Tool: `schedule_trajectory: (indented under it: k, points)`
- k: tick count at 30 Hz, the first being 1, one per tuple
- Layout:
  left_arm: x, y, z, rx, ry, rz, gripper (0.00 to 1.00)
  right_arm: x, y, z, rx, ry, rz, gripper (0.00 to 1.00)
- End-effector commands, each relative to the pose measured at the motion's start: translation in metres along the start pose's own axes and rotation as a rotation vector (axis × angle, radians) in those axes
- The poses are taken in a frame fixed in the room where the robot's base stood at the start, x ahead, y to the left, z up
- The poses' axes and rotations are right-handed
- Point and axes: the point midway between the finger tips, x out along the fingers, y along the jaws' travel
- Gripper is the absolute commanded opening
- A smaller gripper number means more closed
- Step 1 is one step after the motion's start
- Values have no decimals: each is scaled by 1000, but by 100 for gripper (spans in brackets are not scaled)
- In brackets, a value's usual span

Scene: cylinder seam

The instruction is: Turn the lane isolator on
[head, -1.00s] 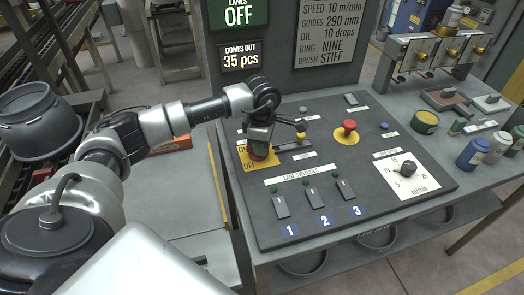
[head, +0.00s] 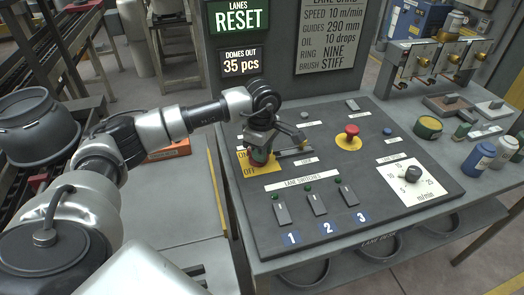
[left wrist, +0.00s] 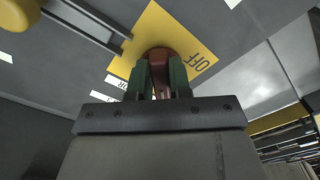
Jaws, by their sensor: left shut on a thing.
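The lane isolator is a red knob (left wrist: 158,50) on a yellow plate (head: 244,170) at the left of the sloped desk panel. The plate has ON at the upper left and OFF at the lower left, seen in the head view. My left gripper (left wrist: 161,72) is shut on the red knob, its green-padded fingers on either side of it. In the head view the gripper (head: 261,155) hides most of the knob, so its exact angle is hard to read. The LANES display (head: 238,18) reads RESET. My right gripper is not in view.
A red mushroom button (head: 351,131) on a yellow disc, three lane switches (head: 317,204) and a speed dial (head: 411,174) share the panel. A metal slide with a yellow-tipped lever (head: 303,141) is close beside my gripper. Cans and bottles (head: 478,157) stand at the right.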

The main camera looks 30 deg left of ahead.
Motion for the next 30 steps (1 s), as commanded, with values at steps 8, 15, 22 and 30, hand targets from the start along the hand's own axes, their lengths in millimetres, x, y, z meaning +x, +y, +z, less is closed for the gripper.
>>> schedule_trajectory:
  k: [8,15,22,30]
  points:
    - [-2,1,0,2,-1,4,45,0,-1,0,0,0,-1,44]
    - [-1,0,0,1,-1,3,45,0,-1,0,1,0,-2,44]
    - [-26,1,0,2,-2,7,45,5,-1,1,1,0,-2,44]
    - [-80,1,0,1,-2,7,45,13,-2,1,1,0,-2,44]
